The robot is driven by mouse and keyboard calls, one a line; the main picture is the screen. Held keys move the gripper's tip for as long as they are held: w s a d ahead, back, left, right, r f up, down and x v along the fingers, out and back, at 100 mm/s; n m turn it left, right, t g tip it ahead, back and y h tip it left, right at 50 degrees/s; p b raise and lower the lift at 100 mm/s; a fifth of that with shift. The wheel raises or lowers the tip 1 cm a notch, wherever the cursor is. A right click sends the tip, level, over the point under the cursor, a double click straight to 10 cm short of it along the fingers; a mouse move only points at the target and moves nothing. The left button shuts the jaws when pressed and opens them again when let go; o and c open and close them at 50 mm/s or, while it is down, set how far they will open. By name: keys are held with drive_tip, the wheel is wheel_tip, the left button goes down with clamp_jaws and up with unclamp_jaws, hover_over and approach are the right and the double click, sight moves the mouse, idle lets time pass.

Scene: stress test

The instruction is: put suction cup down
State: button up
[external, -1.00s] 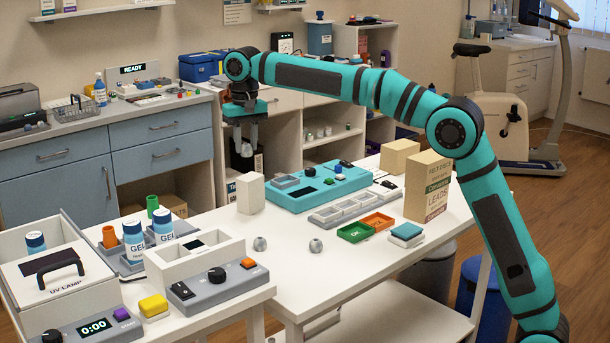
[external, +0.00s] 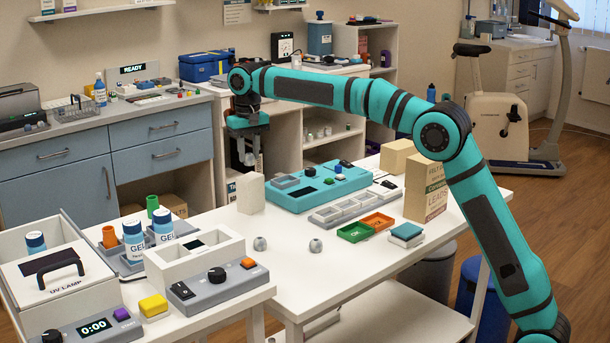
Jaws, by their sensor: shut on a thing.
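My gripper (external: 247,160) hangs fingers-down at the back left of the white table (external: 330,275), just above and behind the upright pale block (external: 251,196) in the picture. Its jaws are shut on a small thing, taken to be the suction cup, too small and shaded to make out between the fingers. Two small grey domes that look like suction cups stand apart on the table: the left dome (external: 260,243) and the right dome (external: 316,246). My gripper is well behind and above both.
A teal device (external: 318,190) lies right of my gripper. A grey compartment tray (external: 350,208), a green tray (external: 355,232) and an orange tray (external: 377,221) are in front of it. A cardboard box (external: 425,190) stands at right. The table's front middle is clear.

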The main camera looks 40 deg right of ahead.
sight(249, 154)
drive_tip(key=shift+f, duration=1.7)
drive_tip(key=o, duration=0.9)
drive_tip(key=shift+f, duration=0.15)
drive_tip(key=shift+o, duration=0.2)
wheel_tip(249, 154, up, 12)
drive_tip(key=shift+f, duration=0.1)
drive_tip(key=shift+r, duration=0.25)
